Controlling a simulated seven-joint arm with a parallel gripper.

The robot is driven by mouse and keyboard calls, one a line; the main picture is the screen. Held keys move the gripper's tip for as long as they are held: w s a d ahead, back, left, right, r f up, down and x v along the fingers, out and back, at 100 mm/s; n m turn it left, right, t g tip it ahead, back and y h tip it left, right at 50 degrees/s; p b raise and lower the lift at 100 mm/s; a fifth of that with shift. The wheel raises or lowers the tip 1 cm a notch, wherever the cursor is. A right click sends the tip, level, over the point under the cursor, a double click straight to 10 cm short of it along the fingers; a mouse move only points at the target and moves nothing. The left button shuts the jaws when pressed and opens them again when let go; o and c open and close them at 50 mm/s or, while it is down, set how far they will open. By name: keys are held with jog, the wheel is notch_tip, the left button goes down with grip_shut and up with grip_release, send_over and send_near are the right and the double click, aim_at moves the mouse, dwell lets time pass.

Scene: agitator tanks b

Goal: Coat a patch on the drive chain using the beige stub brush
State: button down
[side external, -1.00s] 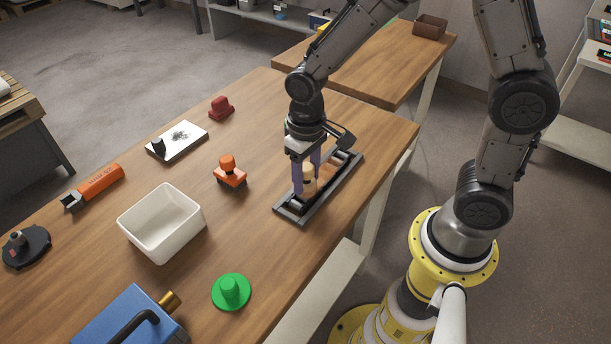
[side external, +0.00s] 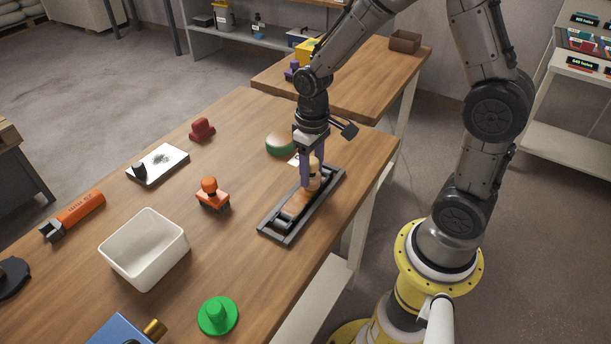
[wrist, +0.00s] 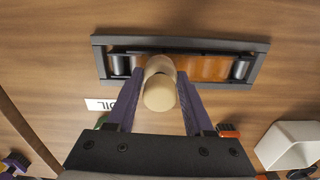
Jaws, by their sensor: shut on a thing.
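My gripper (side external: 312,182) is shut on the beige stub brush (side external: 313,172), which stands about upright between the purple fingers. In the wrist view the brush's round end (wrist: 160,93) faces the camera, between my fingertips (wrist: 160,85). The brush is over the drive chain (side external: 278,221) in its dark frame (side external: 265,234), towards the far end. Its tip is hidden, so contact is unclear. In the wrist view a glossy amber patch (wrist: 205,68) covers much of the chain right of the brush. Bare silvery rollers (wrist: 120,66) show at the end left of it.
A green round thing (side external: 279,144) stands behind the gripper, near an "OIL" label (wrist: 104,104). An orange-handled brush (side external: 211,194), white bin (side external: 146,255), green knob (side external: 217,315), white plate (side external: 158,163) and red stamp-like piece (side external: 202,129) stand left. Bare wood lies between them.

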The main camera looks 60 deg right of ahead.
jog(key=shift+d, duration=1.95)
jog(key=shift+d+r, duration=0.15)
jog(key=shift+r, duration=0.05)
notch_tip(320, 180, up, 8)
jog(key=shift+f, duration=0.1)
